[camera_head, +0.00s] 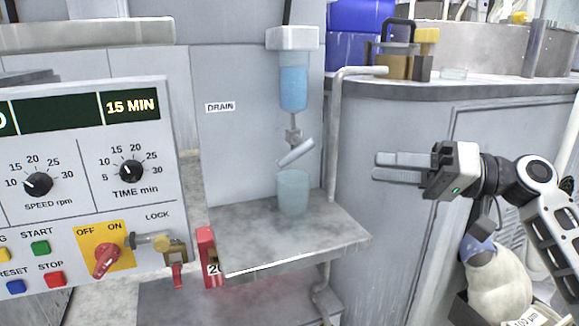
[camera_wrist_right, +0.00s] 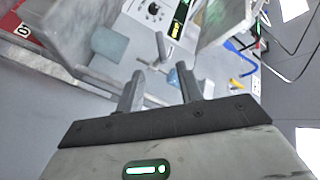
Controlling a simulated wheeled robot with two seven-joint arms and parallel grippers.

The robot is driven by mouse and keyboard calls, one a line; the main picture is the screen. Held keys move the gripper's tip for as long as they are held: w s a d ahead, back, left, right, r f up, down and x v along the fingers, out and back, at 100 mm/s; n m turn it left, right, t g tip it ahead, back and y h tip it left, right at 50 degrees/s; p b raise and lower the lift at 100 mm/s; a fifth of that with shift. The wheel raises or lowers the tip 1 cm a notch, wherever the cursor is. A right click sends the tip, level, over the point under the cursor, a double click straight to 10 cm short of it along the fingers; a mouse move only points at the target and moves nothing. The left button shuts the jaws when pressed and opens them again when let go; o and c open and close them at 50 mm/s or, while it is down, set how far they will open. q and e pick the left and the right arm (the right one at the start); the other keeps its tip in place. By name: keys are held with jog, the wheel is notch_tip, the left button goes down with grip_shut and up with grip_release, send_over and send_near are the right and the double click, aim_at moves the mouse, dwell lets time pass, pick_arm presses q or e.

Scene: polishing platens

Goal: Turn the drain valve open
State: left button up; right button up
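The drain valve (camera_head: 293,133) sits under a clear column of blue liquid (camera_head: 294,85), right of the DRAIN label (camera_head: 220,107). Its grey lever (camera_head: 296,153) is tilted, with its right end higher. A translucent bluish cup (camera_head: 292,193) stands below it on the grey shelf (camera_head: 335,243). My right gripper (camera_head: 376,167) is to the right of the lever, apart from it, with its fingers pointing left. In the right wrist view its two fingers (camera_wrist_right: 160,85) are spread with nothing clearly held. My left gripper is not in view.
A vertical grey pipe (camera_head: 335,140) rises beside the shelf, between the lever and my right gripper. A control panel (camera_head: 80,190) with knobs and buttons is at the left. A red block (camera_head: 208,256) stands by the shelf's left edge. A grey cabinet (camera_head: 400,230) is behind the gripper.

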aim_at(289, 159)
jog(key=b+x, duration=0.2)
jog(key=x, duration=1.3)
jog(key=shift+w+a, duration=0.1)
jog(key=shift+a, duration=0.15)
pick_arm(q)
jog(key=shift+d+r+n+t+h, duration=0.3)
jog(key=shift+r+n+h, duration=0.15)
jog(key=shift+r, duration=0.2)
pick_arm(e)
jog(key=shift+a, duration=0.2)
grip_shut()
